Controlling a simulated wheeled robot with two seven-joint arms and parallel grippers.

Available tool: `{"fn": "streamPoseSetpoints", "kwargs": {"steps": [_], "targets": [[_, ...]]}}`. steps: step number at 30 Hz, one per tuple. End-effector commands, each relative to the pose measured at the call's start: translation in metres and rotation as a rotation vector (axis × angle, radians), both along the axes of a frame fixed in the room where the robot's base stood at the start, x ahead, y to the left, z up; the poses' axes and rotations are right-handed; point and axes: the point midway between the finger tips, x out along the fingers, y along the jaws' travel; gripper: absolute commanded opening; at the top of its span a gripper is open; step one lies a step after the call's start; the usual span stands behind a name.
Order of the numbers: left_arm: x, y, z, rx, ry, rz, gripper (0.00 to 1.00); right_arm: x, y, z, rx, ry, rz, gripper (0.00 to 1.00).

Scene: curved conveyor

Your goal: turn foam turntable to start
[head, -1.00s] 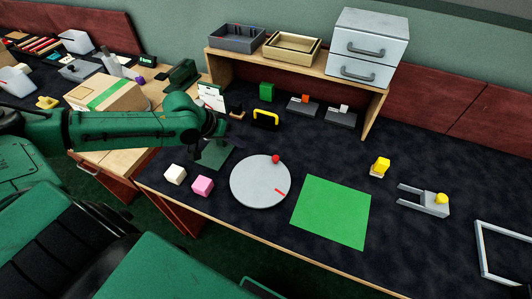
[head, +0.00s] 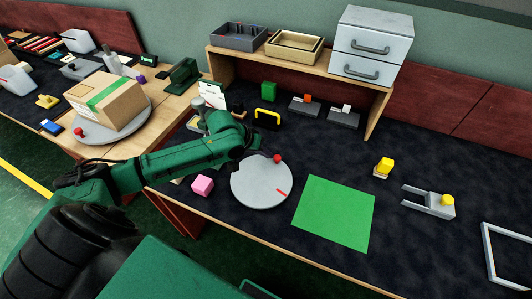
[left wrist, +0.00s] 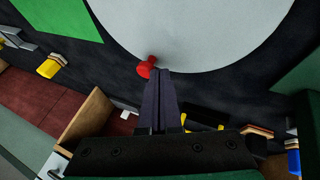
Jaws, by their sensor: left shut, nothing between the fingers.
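The turntable is a flat grey disc (head: 258,188) on the dark table. It has a red knob (head: 277,158) at its far right rim and a red line (head: 282,192) on its right side. My left gripper (head: 264,152) is shut and empty at the far edge of the disc, just left of the knob in the head view. In the left wrist view the shut fingertips (left wrist: 158,72) are right beside the red knob (left wrist: 147,67); whether they touch it I cannot tell. The disc (left wrist: 195,25) fills the top there. My right gripper is not in view.
A pink cube (head: 202,185) sits left of the disc and a green mat (head: 335,212) right of it. A black-and-yellow handled item (head: 267,117) and a wooden shelf (head: 300,68) stand behind. Another turntable (head: 140,122) bears a cardboard box (head: 108,101) at left.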

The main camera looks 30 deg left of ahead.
Motion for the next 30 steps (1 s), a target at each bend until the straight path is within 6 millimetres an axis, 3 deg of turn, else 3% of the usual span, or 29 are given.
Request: {"fn": "streamPoseSetpoints", "kwargs": {"steps": [20, 30], "targets": [[0.001, -0.006, 0.001, -0.003, 0.0, -0.086, 0.0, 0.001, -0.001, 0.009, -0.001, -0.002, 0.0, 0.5], [0.003, -0.017, 0.003, -0.004, 0.001, -0.256, 0.0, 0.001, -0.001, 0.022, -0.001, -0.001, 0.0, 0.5]]}}
